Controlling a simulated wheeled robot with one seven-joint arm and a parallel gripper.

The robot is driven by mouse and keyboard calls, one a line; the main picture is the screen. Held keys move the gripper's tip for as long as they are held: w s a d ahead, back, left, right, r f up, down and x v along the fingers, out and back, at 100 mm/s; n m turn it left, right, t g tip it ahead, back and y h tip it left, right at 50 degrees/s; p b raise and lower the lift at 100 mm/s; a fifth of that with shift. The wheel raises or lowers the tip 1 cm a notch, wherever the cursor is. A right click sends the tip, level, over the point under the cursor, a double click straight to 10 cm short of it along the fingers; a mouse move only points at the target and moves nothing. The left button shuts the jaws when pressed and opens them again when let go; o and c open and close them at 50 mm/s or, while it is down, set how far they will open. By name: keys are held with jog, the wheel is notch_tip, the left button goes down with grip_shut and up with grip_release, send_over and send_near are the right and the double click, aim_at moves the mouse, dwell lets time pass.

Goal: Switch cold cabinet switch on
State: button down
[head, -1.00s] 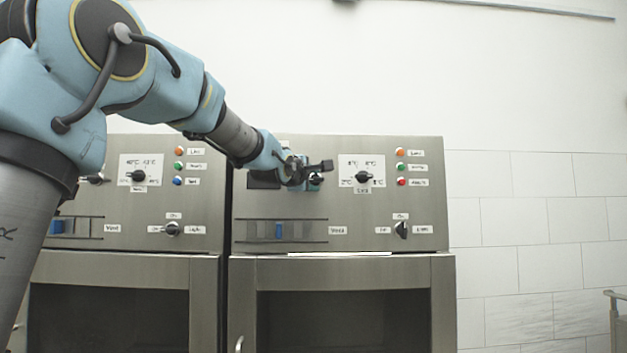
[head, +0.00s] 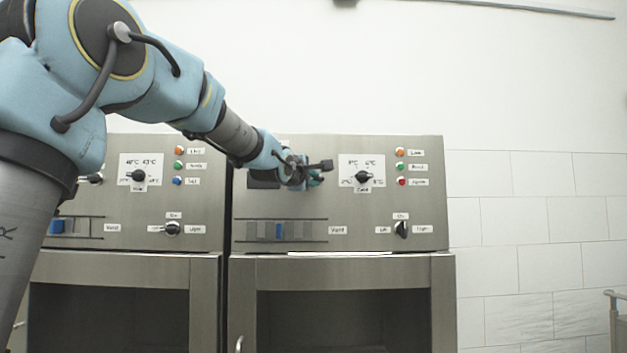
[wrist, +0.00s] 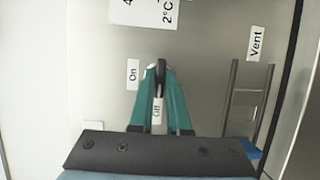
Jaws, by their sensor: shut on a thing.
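The cold cabinet is the right steel cabinet (head: 290,150). Its switch (wrist: 161,68) is a dark knob at the upper left of the panel, mostly hidden behind my gripper in the head view. My gripper (wrist: 160,78) has teal fingers closed around the knob. In the wrist view, an "On" label (wrist: 132,74) lies left of the knob, and an "Off" label (wrist: 157,111) shows between the fingers. The knob's exact pointing is hard to tell.
Right of my gripper are a temperature dial (head: 363,178) and coloured lamps (head: 401,167). Below are a vent slider (head: 279,231) and a light knob (head: 402,229). A similar cabinet (head: 100,215) stands at left.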

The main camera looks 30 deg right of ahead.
jog(key=shift+r+m+p, duration=0.1)
jog(key=shift+m+p, duration=0.35)
jog(key=shift+m, duration=0.15)
jog(key=shift+d+m+g+y, duration=0.1)
jog(key=shift+m+g+y, duration=0.35)
jog(key=shift+m, duration=0.25)
jog(key=shift+s+d+m+y+b, duration=0.1)
jog(key=shift+m+y+b, duration=0.35)
jog(key=shift+m, duration=0.65)
jog(key=m+y+b, duration=0.1)
jog(key=m, duration=0.1)
jog(key=shift+m+y, duration=0.3)
jog(key=shift+m, duration=0.1)
jog(key=m+y+b, duration=0.1)
jog(key=m+y, duration=0.1)
jog(key=m, duration=0.1)
jog(key=shift+r, duration=0.1)
jog(key=shift+d+m+t+y, duration=0.1)
jog(key=shift+m+t+y, duration=0.35)
jog(key=shift+m+y, duration=0.75)
jog(key=shift+m, duration=0.3)
